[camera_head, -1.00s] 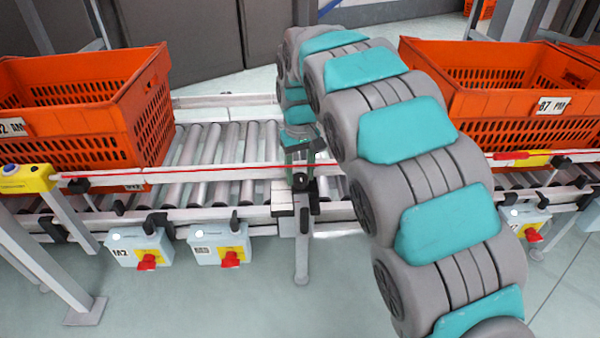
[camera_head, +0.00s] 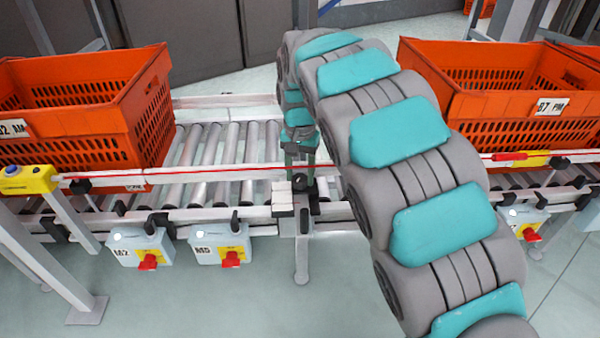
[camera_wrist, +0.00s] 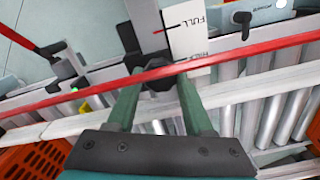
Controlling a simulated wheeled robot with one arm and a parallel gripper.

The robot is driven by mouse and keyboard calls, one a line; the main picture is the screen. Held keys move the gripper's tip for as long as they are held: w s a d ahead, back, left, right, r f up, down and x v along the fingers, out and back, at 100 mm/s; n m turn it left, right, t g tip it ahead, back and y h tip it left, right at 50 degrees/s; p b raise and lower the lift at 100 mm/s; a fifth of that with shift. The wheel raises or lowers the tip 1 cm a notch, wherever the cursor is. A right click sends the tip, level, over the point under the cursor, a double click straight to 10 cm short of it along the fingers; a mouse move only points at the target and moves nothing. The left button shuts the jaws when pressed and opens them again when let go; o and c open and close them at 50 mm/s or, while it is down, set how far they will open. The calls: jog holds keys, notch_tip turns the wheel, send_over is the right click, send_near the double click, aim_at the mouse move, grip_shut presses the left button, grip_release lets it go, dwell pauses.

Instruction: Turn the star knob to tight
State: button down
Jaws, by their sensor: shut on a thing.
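The dark star knob (camera_wrist: 158,82) sits on the conveyor's side rail in the wrist view, partly covered by a red strip. My gripper (camera_wrist: 157,88) has its two green fingers on either side of the knob, shut on it. In the head view my gripper (camera_head: 300,160) points down at the rail bracket, and the knob is mostly hidden there. A white plate (camera_wrist: 190,35) reading "FULL", with dark marks and a red line, stands beyond the knob. I cannot read a tight mark.
Orange totes stand on the roller conveyor (camera_head: 225,150) at left (camera_head: 95,130) and right (camera_head: 490,110). A red strip (camera_head: 230,171) runs along the rail. Switch boxes with red knobs (camera_head: 140,248) hang below. The floor in front is clear.

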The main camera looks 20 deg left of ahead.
aim_at(301, 177)
dwell(0.4)
jog(key=shift+c, duration=1.4)
grip_release()
jog(key=shift+r, duration=0.1)
notch_tip(301, 177, up, 8)
jog(key=shift+f, duration=0.15)
jog(key=shift+d, duration=0.1)
